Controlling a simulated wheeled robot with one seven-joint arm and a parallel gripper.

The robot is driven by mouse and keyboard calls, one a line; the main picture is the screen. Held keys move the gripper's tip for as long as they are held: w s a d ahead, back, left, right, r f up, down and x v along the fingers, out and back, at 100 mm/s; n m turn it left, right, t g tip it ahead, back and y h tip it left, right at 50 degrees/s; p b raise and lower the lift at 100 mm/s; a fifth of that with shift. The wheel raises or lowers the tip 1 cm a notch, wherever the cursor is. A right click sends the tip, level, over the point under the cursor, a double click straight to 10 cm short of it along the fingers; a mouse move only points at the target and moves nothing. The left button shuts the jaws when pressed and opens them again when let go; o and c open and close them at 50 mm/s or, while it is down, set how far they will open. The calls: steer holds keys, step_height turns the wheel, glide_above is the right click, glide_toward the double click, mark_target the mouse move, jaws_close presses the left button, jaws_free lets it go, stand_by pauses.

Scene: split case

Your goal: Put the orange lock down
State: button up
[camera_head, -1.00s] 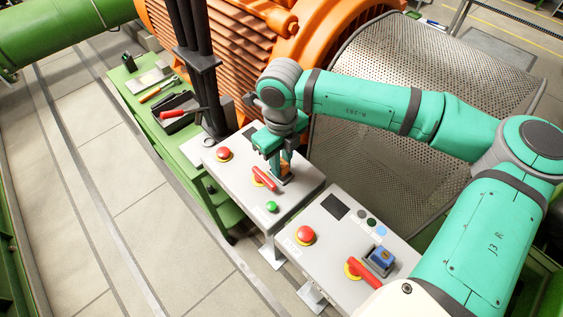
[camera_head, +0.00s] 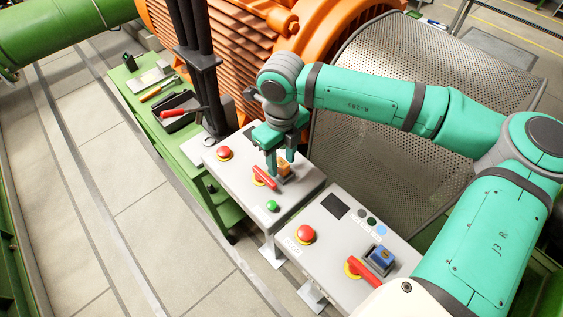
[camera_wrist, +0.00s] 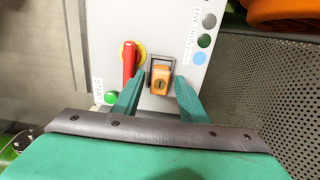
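The orange lock (camera_wrist: 160,79) lies on the panel of the far control box, beside the red rotary handle (camera_wrist: 129,61), with its grey shackle pointing away from my gripper in the wrist view. It also shows in the head view (camera_head: 285,168), seated on a grey base. My gripper (camera_wrist: 160,82) is open, its two green fingers spread on either side of the lock and apart from it. In the head view my gripper (camera_head: 282,170) is just above the far panel, around the lock.
The near control box (camera_head: 335,238) carries a blue lock (camera_head: 381,258), a red handle and a red button. A green button (camera_head: 271,206) and a red button (camera_head: 224,153) flank the far panel. A green bench (camera_head: 190,150) with tools stands behind left.

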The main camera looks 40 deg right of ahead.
mark_target(282, 163)
step_height(282, 163, up, 11)
steer(key=shift+f, duration=0.2)
stand_by(0.6)
